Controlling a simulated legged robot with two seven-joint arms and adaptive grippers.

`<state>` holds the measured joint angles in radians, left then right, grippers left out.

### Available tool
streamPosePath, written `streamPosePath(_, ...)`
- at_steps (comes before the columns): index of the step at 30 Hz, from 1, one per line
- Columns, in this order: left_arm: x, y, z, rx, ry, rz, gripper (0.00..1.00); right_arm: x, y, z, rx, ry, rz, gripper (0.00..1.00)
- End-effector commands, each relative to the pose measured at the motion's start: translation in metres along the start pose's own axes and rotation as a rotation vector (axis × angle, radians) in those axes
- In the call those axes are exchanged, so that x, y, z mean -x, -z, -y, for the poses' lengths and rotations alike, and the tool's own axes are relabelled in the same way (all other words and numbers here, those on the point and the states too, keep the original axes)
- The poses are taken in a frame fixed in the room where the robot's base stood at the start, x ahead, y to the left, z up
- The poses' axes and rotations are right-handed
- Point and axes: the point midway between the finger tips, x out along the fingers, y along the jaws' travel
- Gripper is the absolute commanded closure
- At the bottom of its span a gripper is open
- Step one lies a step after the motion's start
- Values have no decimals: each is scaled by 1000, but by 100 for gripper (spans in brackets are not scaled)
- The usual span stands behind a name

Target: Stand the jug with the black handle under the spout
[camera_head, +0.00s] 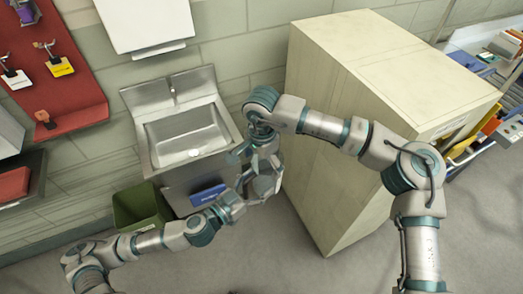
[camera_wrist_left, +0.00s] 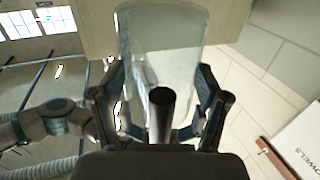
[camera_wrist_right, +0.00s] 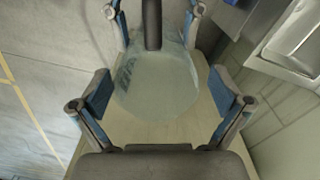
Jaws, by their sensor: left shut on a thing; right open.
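The clear jug (camera_head: 264,187) hangs in the air right of the sink in the head view. My left gripper (camera_head: 246,181) is shut on it, and the dark handle (camera_wrist_left: 162,112) lies between its fingers in the left wrist view. The clear body (camera_wrist_left: 160,45) extends beyond the fingers. My right gripper (camera_head: 262,150) is open close to the jug. In the right wrist view the jug's body (camera_wrist_right: 155,85) lies ahead between its spread fingers, with the handle (camera_wrist_right: 152,22) at the far side. Whether they touch is unclear. The spout (camera_head: 173,92) rises at the sink's back.
The steel sink (camera_head: 190,138) stands against the wall, with a blue sign (camera_head: 208,195) on its front. A green bin (camera_head: 139,207) is below left. A large pale cabinet (camera_head: 340,110) stands close on the right. A white dispenser (camera_head: 145,22) hangs above the sink.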

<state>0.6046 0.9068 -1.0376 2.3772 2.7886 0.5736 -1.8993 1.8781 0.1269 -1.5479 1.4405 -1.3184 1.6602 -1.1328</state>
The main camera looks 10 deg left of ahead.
Motion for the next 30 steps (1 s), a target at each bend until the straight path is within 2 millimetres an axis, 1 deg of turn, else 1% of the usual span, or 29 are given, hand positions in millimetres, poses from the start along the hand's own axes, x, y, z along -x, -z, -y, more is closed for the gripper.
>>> streamPosePath(1, 0, 1, 0, 0, -1, -2, 69, -10, 0, 0, 0, -3, 1, 0)
streamPosePath(3, 0, 1, 0, 0, -1, -2, 69, -21, -1, 0, 0, -2, 2, 0)
streamPosePath(6, 0, 1, 0, 0, -1, -2, 69, -35, -1, 0, 0, -2, 1, 0)
streamPosePath(9, 0, 1, 0, 0, -1, -2, 69, -42, 0, 0, -1, 0, 1, 0)
streamPosePath(13, 0, 1, -1, -1, -1, -2, 69, -47, 0, 0, 0, 0, 2, 0)
streamPosePath(20, 0, 2, -1, -1, -2, -5, 69, -48, 0, 0, -1, 0, 2, 0)
streamPosePath(21, 0, 3, -1, -1, -3, -5, 69, -48, 0, 0, -1, 0, 2, 10)
streamPosePath(23, 0, 3, -2, -1, -3, -6, 69, -48, 0, 0, -1, 0, 3, 25)
streamPosePath(24, 0, 3, -2, -1, -4, -7, 69, -48, 0, 0, -1, 0, 3, 35)
streamPosePath(26, 0, 4, -2, -2, -5, -8, 69, -48, 0, 0, -1, 1, 3, 50)
streamPosePath(30, 0, 5, -4, -2, -10, -11, 69, -48, -1, 0, -1, 2, 3, 51)
